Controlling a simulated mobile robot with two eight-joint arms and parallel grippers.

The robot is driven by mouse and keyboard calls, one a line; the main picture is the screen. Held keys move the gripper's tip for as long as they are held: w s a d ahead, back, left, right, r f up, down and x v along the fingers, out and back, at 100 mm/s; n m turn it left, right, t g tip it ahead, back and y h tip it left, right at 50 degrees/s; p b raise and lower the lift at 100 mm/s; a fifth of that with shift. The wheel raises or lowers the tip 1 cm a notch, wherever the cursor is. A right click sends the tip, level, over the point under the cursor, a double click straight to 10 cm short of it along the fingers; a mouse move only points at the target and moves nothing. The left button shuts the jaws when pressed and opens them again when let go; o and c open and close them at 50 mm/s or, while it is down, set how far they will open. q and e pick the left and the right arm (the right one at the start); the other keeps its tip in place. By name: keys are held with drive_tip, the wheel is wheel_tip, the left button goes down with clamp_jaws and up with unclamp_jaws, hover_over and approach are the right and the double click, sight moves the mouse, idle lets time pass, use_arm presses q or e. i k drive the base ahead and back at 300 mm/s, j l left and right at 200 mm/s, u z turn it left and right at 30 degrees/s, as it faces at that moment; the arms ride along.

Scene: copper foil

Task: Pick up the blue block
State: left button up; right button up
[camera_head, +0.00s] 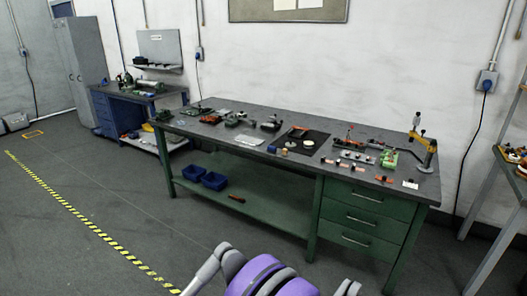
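A small blue block (271,149) appears to lie on the grey top of the green workbench (232,119), near the middle of its front edge. It is tiny in this view, so its exact shape is hard to tell. A small tan piece (283,153) sits just right of it. Neither of my grippers shows; only purple and grey parts of my own body are at the bottom of the head view, well in front of the bench and apart from the block.
A dark mat (318,141), small tools and an orange-yellow lever device (427,150) stand on the bench. Blue bins (214,181) sit on its lower shelf. Green drawers (361,219) fill its right end. Floor at left is open; another bench (509,190) stands at right.

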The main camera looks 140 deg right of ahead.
sight(272, 149)
drive_tip(key=z, duration=4.65)
